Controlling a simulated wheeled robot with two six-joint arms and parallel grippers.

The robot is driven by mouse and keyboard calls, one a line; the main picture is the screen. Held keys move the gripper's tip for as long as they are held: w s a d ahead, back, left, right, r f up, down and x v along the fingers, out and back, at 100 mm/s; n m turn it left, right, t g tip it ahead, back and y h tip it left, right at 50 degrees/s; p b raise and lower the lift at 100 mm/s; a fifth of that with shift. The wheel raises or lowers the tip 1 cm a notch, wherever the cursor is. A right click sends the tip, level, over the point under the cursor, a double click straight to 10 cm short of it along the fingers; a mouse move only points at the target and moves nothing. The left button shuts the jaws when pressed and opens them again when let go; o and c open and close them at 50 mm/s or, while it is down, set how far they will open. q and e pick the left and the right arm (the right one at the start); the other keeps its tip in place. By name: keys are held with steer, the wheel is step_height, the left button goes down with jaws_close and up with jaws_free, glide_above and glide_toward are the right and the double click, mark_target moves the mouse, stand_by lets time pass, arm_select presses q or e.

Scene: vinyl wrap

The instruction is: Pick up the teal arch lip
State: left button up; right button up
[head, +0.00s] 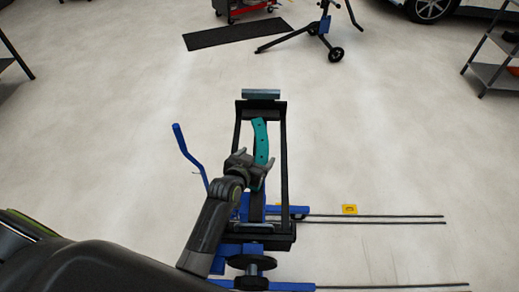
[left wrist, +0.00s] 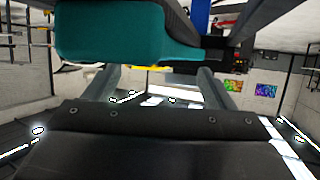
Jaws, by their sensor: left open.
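The teal arch lip (head: 261,138) is a curved strip with dark holes. It stands roughly upright in the picture, inside the dark frame (head: 284,165) of a stand. It also shows large and close at the top of the left wrist view (left wrist: 110,32). My left gripper (head: 256,163) is open at the lip's lower end, and its fingers also show in the left wrist view (left wrist: 158,82). The teal part lies just beyond the fingertips there; I cannot tell whether they touch it. The lip's lower end is partly hidden by the gripper. My right gripper is not in view.
A blue lever (head: 187,150) rises left of the frame. Dark rails (head: 375,216) and a small yellow item (head: 349,209) lie to the right. A black mat (head: 235,34) and a wheeled blue-black stand (head: 322,32) are farther back. Open floor surrounds the frame.

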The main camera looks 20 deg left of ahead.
mark_target(262, 150)
arm_select(q)
steer(key=shift+a+p+x, duration=0.2)
steer(key=shift+p+x, duration=0.35)
steer(key=shift+x, duration=1.65)
steer(key=c, duration=1.4)
